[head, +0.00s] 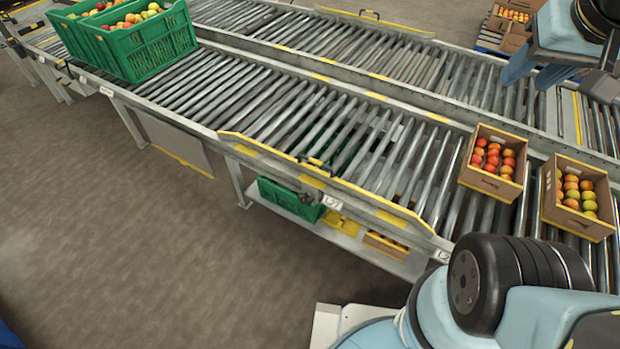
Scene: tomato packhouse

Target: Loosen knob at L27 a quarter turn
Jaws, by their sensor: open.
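A yellow-edged guide rail (270,148) runs above the label, with a dark handle on it. Two tomato boxes (483,183) (565,220) stand on the rollers at right, green crates (150,62) at upper left. A green bin (285,200) sits on the shelf below.

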